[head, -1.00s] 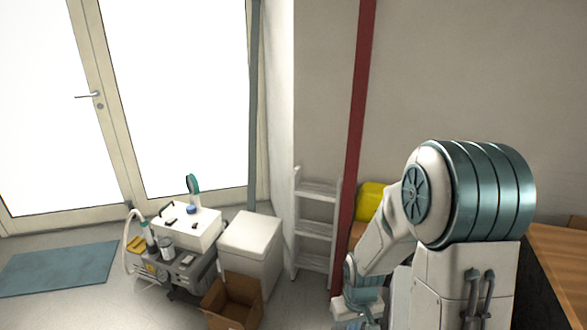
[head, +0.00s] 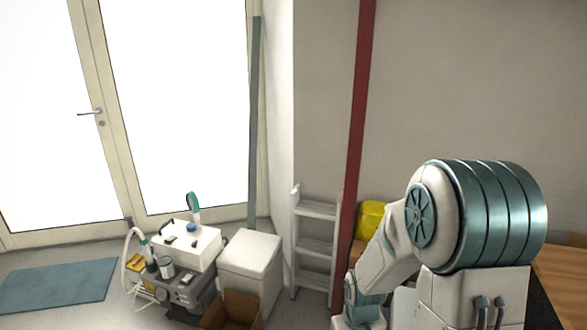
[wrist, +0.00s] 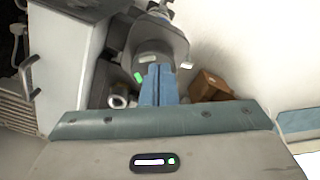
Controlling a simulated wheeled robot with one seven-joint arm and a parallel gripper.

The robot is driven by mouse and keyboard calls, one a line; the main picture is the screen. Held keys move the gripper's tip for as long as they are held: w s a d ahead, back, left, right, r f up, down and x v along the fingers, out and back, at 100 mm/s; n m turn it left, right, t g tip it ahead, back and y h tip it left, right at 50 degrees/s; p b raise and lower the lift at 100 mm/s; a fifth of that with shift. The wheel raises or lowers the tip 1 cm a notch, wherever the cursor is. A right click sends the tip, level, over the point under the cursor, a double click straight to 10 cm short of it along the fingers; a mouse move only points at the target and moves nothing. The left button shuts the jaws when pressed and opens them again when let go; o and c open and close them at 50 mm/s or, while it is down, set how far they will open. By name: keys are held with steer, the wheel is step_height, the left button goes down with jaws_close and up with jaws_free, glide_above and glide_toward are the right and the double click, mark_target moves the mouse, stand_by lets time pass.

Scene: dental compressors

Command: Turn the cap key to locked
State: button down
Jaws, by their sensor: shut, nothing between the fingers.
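I cannot make out the cap key in either view. My gripper (wrist: 158,70) shows in the wrist view as two blue fingers side by side, shut and empty. Beyond the fingertips is a rounded grey machine part (wrist: 158,48) with a small green mark; whether the fingers touch it I cannot tell. In the head view my arm bends down at the right, and its gripper end is out of the picture. A grey wheeled unit (head: 187,290) with bottles and a hose stands at the lower left, apart from my arm.
A white box (head: 188,250) with small dark items and a blue object sits by the grey unit. A white cabinet (head: 250,262), an open cardboard box (head: 232,310) and a white shelf ladder (head: 316,240) stand to its right. A blue mat (head: 58,285) lies on open floor.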

steer(key=shift+r+p, duration=0.9)
steer(key=shift+r, duration=0.75)
